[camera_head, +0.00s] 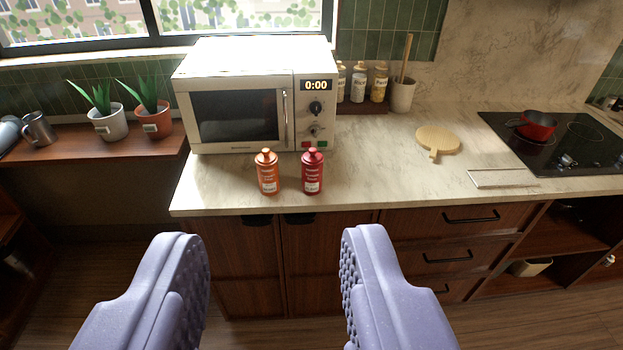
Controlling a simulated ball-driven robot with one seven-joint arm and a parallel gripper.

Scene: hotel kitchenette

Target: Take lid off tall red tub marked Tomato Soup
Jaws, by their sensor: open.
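A red tub (312,174) with a knobbed red lid (312,155) stands upright on the counter, in front of the microwave's right part. A similar orange tub (267,177) with a knobbed orange lid (266,157) stands close on its left, a small gap between them. Both lids sit on their tubs. The print on both labels is too small to read. My gripper (275,245) is open and empty, its two purple fingers wide apart in the foreground, in front of the counter and apart from both tubs.
A white microwave (235,112) stands right behind the tubs. To the right are a round wooden board (437,139), a flat pale-edged rectangle (500,178) and a hob with a red pot (536,124). Potted plants (108,122) stand left. The counter between tubs and board is clear.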

